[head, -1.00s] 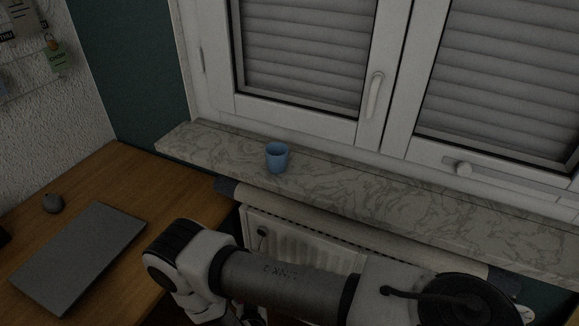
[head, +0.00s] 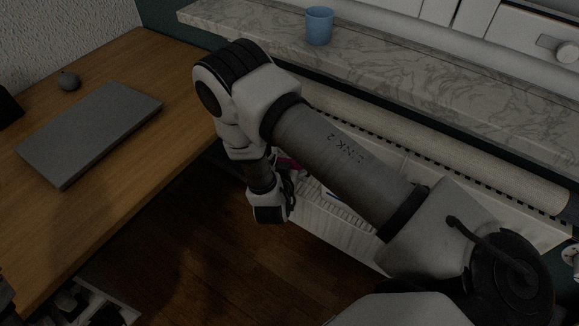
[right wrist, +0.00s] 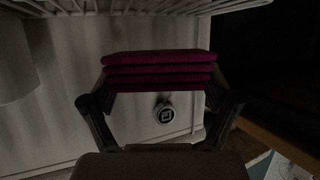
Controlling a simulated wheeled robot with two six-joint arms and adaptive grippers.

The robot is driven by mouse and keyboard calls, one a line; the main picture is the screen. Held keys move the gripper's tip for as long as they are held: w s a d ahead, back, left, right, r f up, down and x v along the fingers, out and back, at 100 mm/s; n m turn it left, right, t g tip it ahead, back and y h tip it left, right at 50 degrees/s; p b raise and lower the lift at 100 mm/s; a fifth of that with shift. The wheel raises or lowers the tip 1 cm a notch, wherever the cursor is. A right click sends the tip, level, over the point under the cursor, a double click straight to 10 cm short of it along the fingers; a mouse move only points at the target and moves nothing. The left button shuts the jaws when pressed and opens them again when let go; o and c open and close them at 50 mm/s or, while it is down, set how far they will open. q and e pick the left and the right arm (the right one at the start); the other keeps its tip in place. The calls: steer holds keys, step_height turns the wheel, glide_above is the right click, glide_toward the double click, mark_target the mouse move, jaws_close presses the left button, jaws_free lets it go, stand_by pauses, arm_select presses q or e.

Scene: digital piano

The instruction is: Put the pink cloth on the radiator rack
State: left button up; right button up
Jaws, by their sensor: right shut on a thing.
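The pink cloth (right wrist: 160,72) is folded in several layers and held between the fingers of my right gripper (right wrist: 160,90). In the head view a small bit of the cloth (head: 291,163) shows beside my right gripper (head: 284,187), mostly hidden by my arm. The white wire radiator rack (right wrist: 175,8) crosses the top of the right wrist view, beyond and apart from the cloth in the picture. In the head view it is partly hidden behind my arm. White and black parts at the bottom left may be my left gripper; its jaws cannot be made out.
The white radiator (head: 340,232) stands under the marble window sill (head: 450,85), which bears a blue cup (head: 319,26). A round dial (right wrist: 165,115) shows below the cloth.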

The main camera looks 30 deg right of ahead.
steer(key=shift+w+d, duration=0.7)
steer(key=shift+w, duration=0.1)
step_height(320, 180, down, 3)
steer(key=shift+a+f+b, duration=0.1)
steer(key=shift+b, duration=0.2)
steer(key=shift+w+f, duration=0.1)
steer(key=shift+f, duration=0.15)
steer(key=o, duration=0.8)
steer(key=shift+f, duration=0.1)
